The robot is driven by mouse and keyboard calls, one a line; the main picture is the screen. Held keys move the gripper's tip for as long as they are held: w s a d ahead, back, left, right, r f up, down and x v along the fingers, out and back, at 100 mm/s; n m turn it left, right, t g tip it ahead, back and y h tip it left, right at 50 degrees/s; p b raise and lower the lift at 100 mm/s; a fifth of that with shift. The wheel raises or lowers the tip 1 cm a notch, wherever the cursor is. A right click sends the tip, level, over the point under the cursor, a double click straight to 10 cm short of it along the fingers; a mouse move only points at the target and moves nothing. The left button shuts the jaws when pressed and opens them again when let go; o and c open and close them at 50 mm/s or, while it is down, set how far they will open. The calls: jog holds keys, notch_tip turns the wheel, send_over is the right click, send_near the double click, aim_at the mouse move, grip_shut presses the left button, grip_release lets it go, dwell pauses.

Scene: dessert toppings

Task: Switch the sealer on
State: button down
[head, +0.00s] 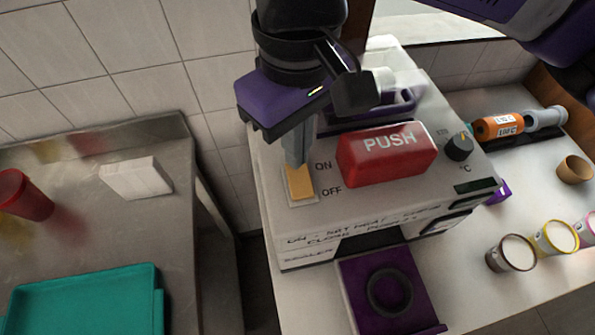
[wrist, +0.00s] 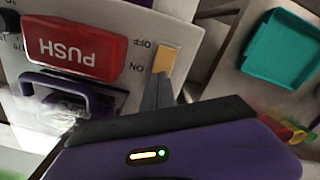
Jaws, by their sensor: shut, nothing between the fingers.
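The sealer (head: 262,205) is a white machine with a large red PUSH button (head: 388,155), a dark dial and an orange rocker switch (head: 301,184) marked ON and OFF. My gripper (head: 297,162) is shut and empty, pointing down at the switch's ON end, touching or just above it. In the wrist view my gripper (wrist: 157,92) reaches the ON end of the switch (wrist: 165,61), and the red button (wrist: 75,50) lies to the left. The fingertips hide part of the ON end, and I cannot tell which way the rocker is tilted.
A teal tray (head: 90,300) and a red cup (head: 22,195) are on the metal counter at left. A purple slide with a dark ring (head: 390,292) sticks out below the sealer. Several small cups (head: 512,253) stand at right, near an orange cylinder (head: 498,127).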

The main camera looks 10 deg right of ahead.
jog(key=shift+f+b, duration=0.4)
jog(key=shift+f, duration=0.5)
dwell(0.3)
jog(key=shift+r, duration=0.15)
notch_tip(320, 180, up, 7)
jog(key=p, duration=0.7)
jog(key=shift+p, duration=0.3)
